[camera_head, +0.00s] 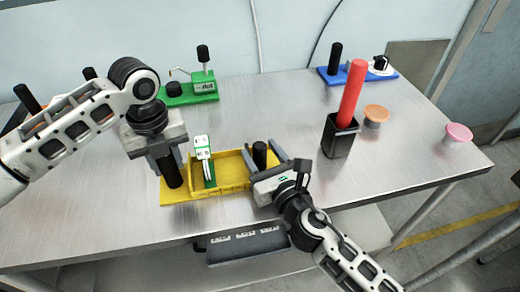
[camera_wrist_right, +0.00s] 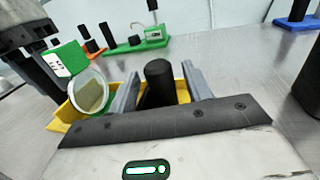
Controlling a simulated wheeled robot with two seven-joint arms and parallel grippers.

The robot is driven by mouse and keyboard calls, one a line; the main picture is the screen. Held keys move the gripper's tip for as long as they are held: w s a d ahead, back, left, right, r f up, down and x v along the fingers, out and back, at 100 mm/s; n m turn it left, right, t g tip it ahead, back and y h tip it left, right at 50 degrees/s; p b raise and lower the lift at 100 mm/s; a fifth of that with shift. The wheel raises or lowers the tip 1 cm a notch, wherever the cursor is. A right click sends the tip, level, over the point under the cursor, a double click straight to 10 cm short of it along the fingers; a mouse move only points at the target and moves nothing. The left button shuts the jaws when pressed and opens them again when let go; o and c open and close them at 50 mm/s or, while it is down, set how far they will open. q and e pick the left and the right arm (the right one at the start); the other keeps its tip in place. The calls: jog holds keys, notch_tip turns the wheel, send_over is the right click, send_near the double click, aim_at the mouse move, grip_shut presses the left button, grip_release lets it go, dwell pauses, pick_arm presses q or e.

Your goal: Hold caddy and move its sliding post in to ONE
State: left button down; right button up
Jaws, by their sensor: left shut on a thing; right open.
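The yellow caddy (camera_head: 203,193) lies near the front of the table, with a black post at each end. My left gripper (camera_head: 168,166) is shut on its left black post (camera_head: 174,178). My right gripper (camera_head: 262,153) is open, with its fingers on either side of the right black post (camera_head: 260,157). In the right wrist view this post (camera_wrist_right: 160,82) stands between the two fingers, with a gap visible. A green piece with white labelled faces (camera_head: 203,150) stands in the caddy; its lettering is too small to read. My right gripper hides the caddy's right end.
A black holder (camera_head: 338,140) with a red stick (camera_head: 352,93) stands to the right. A green module (camera_head: 190,93) and a blue module (camera_head: 350,76) stand at the back. The table's centre is clear.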

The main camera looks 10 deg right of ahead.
jog(key=shift+w+a, duration=0.15)
jog(key=shift+w, duration=0.4)
grip_shut()
jog(key=a, duration=0.5)
grip_release()
jog(key=shift+d, duration=0.1)
jog(key=shift+r, duration=0.1)
